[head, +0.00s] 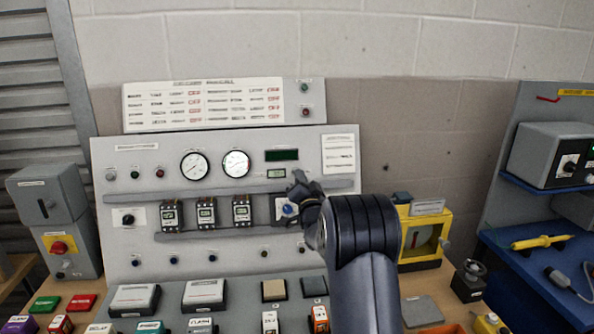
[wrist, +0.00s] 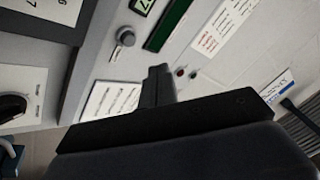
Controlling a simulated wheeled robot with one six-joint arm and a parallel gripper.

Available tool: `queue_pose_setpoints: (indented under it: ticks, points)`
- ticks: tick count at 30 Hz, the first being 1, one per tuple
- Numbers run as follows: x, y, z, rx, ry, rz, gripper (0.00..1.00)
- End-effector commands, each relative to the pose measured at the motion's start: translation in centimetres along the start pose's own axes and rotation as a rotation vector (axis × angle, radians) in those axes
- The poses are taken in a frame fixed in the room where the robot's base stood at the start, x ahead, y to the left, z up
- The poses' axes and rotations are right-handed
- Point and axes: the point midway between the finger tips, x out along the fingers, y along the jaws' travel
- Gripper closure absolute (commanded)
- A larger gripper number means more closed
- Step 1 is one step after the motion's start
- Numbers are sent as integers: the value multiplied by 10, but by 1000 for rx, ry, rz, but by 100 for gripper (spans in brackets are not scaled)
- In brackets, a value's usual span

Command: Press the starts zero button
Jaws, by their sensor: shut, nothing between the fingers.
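The grey upright panel (head: 230,225) carries a dark green display (head: 282,155) and a smaller pale display (head: 276,173) below it. In the wrist view a round grey button or knob (wrist: 125,36) stands beside the small display (wrist: 143,5); its label is too small to read, so I cannot confirm it is the starts zero button. My gripper (head: 299,180) is in front of the panel, just right of the small display, and covers that spot in the head view. In the wrist view my gripper (wrist: 160,74) is shut and empty, with its tips apart from the round button in the picture.
Two gauges (head: 194,166) and a row of contactors (head: 206,214) are left of my gripper. A shelf ledge (head: 170,236) sticks out below them. A yellow box (head: 421,236) stands right of the panel. Several blocks and boxes crowd the bench in front.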

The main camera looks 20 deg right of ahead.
Motion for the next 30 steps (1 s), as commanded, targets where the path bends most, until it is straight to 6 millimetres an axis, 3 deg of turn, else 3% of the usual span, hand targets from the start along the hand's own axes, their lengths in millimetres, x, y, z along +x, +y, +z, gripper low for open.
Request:
queue_pose_setpoints:
  ticks: [12, 30]
  points:
    - [31, 18, 18, 0, 0, 0, 100]
    - [33, 18, 18, 0, 0, 0, 100]
